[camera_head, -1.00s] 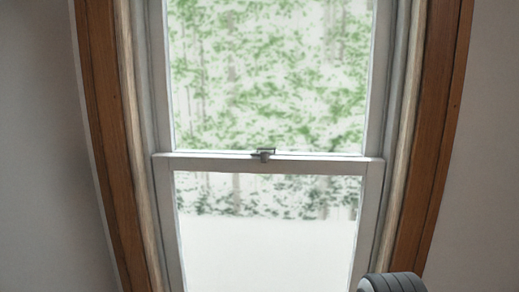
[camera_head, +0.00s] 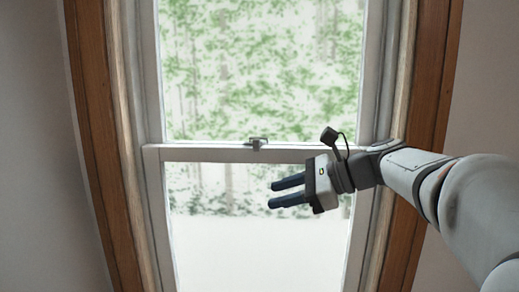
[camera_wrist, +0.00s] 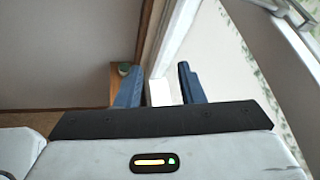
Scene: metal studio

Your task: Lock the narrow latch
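The narrow latch (camera_head: 258,142) is a small dark metal piece on the middle of the window's meeting rail (camera_head: 205,153). Its exact lever position is too small to tell. My gripper (camera_head: 270,195) is in front of the lower pane, below and slightly right of the latch, apart from it. Its two dark blue fingers point left with a gap between them, open and empty. In the wrist view the fingers (camera_wrist: 157,85) also stand apart with nothing held. Part of a pale rail with small metal fittings (camera_wrist: 292,14) shows at the upper right there.
A wooden frame (camera_head: 95,150) surrounds the white sash window, with plain walls on both sides. The space left of my gripper is clear.

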